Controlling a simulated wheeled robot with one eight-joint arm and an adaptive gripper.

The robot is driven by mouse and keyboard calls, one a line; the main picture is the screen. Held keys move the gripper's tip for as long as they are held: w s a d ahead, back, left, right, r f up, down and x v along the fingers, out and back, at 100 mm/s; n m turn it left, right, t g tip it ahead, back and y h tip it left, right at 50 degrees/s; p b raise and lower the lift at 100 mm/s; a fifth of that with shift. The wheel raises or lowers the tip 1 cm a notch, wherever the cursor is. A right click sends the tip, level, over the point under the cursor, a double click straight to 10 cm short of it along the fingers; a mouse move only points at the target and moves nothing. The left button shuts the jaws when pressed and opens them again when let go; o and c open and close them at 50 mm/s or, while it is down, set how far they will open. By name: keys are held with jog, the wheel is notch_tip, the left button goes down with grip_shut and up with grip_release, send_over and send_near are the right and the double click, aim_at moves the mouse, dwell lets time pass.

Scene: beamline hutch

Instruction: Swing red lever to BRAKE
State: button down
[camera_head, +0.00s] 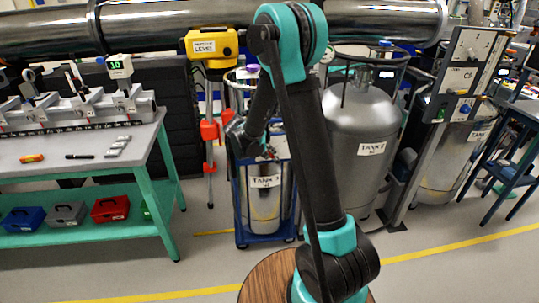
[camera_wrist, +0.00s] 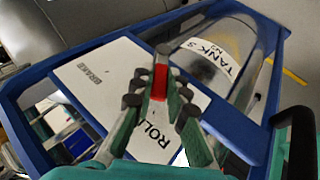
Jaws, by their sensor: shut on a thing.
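The red lever (camera_wrist: 160,82) shows in the wrist view between the fingers of my gripper (camera_wrist: 158,92), which is shut on it. The lever is over a white panel (camera_wrist: 122,55) on a blue cart frame. The word BRAKE (camera_wrist: 92,75) is printed left of the lever, and the word ROLL (camera_wrist: 154,133) is below it, partly covered by my fingers. The lever's lower part and pivot are hidden. In the head view the blue cart (camera_head: 241,215) stands behind my arm, and the lever cannot be made out there.
A labelled silver tank (camera_wrist: 235,40) sits in the blue cart. A large grey tank (camera_head: 362,130) stands to its right, and a yellow level on a tripod (camera_head: 210,46) to its left. A green bench (camera_head: 150,150) is at the left. Floor in front of the cart is clear.

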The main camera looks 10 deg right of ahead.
aim_at(278, 158)
jog(key=shift+d+r, duration=0.1)
jog(key=d+y, duration=0.2)
jog(key=y, duration=0.1)
jog(key=shift+r+m, duration=0.4)
jog(key=y, duration=0.1)
jog(key=d+y, duration=0.1)
jog(key=y, duration=0.1)
jog(key=shift+d+r+m, duration=0.1)
jog(key=shift+d+m, duration=0.05)
jog(key=shift+m, duration=0.15)
jog(key=d+y, duration=0.1)
jog(key=y, duration=0.2)
jog(key=shift+d+m, duration=0.3)
jog(key=shift+d, duration=0.1)
jog(key=shift+d+f+m+y, duration=0.25)
jog(key=shift+d+y, duration=0.1)
jog(key=shift+y, duration=0.55)
jog(key=shift+d+f+m+y, duration=0.15)
jog(key=shift+d+f+y, duration=0.15)
jog(key=shift+y, duration=0.6)
jog(key=shift+d, duration=0.1)
jog(key=c, duration=1.5)
grip_release()
